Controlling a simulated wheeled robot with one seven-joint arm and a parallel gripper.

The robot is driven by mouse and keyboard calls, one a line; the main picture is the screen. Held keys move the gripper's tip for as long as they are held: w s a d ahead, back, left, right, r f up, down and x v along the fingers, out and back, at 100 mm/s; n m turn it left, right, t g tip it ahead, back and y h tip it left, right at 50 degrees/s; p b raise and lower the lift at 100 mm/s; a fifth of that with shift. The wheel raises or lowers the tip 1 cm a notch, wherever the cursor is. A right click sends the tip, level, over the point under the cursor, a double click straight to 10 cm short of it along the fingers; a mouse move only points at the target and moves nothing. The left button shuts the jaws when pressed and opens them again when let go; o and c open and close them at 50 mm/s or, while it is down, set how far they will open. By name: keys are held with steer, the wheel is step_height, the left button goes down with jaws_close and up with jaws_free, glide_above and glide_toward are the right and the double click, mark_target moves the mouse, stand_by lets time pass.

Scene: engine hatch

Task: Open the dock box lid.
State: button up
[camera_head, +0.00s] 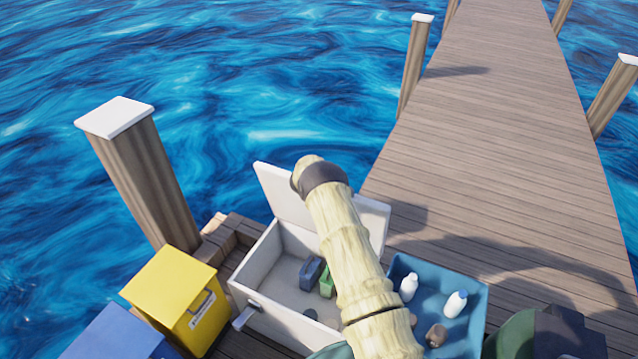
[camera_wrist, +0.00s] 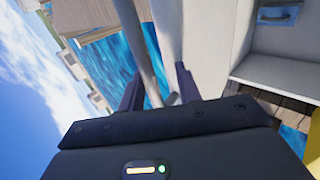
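The white dock box (camera_head: 268,325) stands on the dock in the head view. Its lid (camera_head: 282,195) is raised and stands roughly upright at the back, so the inside shows. My arm crosses in front of the lid and hides its middle. My gripper is hidden in the head view. In the wrist view my gripper (camera_wrist: 157,88) has its two dark fingers apart, with a grey bar and a strip of water showing between them. The pale lid panel (camera_wrist: 196,40) is close beside the right finger. I cannot tell whether they touch.
A blue and a green item (camera_head: 326,283) lie inside the box. A yellow box (camera_head: 170,285) and a blue box (camera_head: 115,335) stand left. A blue tray (camera_head: 470,295) with white bottles (camera_head: 455,304) is right. A post (camera_head: 140,175) rises behind left. The walkway (camera_head: 490,150) is clear.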

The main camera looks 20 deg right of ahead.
steer(key=b+v, duration=0.3)
steer(key=v, duration=1.4)
steer(key=shift+a+r, duration=0.15)
steer(key=shift+r, duration=0.05)
steer(key=s+a+r+m+y, duration=0.4)
steer(key=s+a+r+y, duration=0.15)
steer(key=s+r, duration=0.4)
steer(key=s+d+m+g+b, duration=0.1)
steer(key=s+m+g, duration=0.3)
steer(key=s, duration=2.2)
steer(key=shift+d+m+g+y, duration=0.3)
steer(key=shift+d+m+y, duration=0.15)
steer(key=shift+d+m, duration=0.3)
